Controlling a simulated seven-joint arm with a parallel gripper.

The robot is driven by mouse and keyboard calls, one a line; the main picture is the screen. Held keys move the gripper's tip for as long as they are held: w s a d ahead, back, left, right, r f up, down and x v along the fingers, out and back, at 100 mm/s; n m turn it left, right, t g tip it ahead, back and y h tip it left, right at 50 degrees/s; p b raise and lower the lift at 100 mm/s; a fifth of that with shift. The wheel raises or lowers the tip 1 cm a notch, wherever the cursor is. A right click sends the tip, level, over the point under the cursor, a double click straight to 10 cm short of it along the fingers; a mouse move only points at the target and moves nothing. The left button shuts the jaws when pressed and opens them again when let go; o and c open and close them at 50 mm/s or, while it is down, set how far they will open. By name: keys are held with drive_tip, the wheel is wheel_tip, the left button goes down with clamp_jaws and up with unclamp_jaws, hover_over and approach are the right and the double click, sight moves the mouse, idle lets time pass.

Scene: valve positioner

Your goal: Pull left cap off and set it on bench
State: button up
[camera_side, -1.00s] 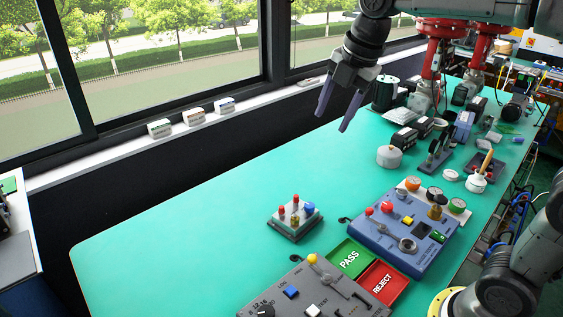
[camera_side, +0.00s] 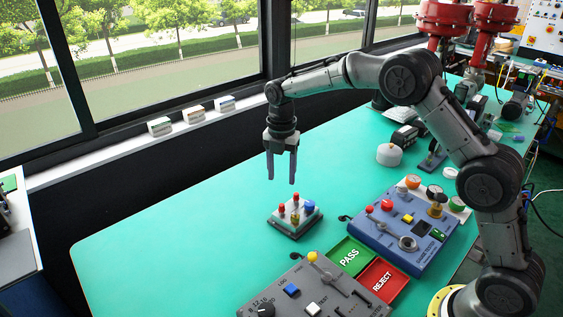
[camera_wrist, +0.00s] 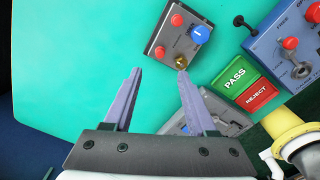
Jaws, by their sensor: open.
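A small grey block (camera_side: 292,226) stands on the green bench (camera_side: 180,235). On its top are a left red cap (camera_side: 281,210), a second red cap (camera_side: 295,197), a blue knob (camera_side: 310,206) and a brass fitting (camera_side: 295,219). The block (camera_wrist: 163,28) also shows in the wrist view, with both red caps on it. My gripper (camera_side: 281,181) hangs above the block, pointing down, apart from the caps. Its two purple fingers are spread and empty, as the wrist view also shows.
The PASS pad (camera_side: 348,256) and REJECT pad (camera_side: 382,281) lie right of the block. A blue control panel (camera_side: 385,240) and a grey panel (camera_side: 320,292) stand nearby. A white round pot (camera_side: 389,155) is further back. The bench left of the block is clear.

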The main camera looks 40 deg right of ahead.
sight(282, 204)
wheel_tip(282, 204, down, 10)
drive_tip(key=shift+r, duration=0.1)
idle(0.4)
clamp_jaws()
idle(0.4)
idle(1.4)
